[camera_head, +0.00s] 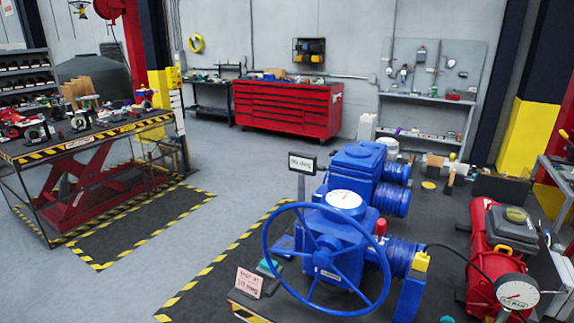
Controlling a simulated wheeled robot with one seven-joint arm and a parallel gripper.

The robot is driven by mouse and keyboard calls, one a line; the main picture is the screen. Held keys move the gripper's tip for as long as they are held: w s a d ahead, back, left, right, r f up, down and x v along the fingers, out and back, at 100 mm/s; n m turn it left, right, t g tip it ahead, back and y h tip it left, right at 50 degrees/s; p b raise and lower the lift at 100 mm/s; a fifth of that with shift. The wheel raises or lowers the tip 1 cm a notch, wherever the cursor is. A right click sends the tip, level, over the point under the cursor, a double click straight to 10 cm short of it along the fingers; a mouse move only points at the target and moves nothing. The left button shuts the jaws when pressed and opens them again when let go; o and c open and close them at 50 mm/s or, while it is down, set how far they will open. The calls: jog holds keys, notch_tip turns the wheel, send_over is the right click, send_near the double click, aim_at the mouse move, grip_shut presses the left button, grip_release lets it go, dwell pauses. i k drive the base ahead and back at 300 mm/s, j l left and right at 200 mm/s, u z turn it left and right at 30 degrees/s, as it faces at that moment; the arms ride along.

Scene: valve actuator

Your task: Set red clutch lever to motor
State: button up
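A blue valve actuator (340,240) stands on a dark workbench (450,240) at the lower right of the head view. A large blue handwheel (327,255) faces me on its front, and a white round dial (343,200) sits on its top. A small upright red piece (380,227), which looks like the clutch lever, shows to the right of the dial, behind the wheel's rim. It is too small to tell which setting it is at. My gripper is not in view.
A red machine with a gauge (517,291) stands right of the actuator, and a black cable runs between them. A small sign (302,163) and a pale card (249,283) stand near the bench's left side. Open floor (230,190) lies left, before a lift table (90,140).

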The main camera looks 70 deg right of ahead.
aim_at(381, 224)
jog(key=z, duration=4.35)
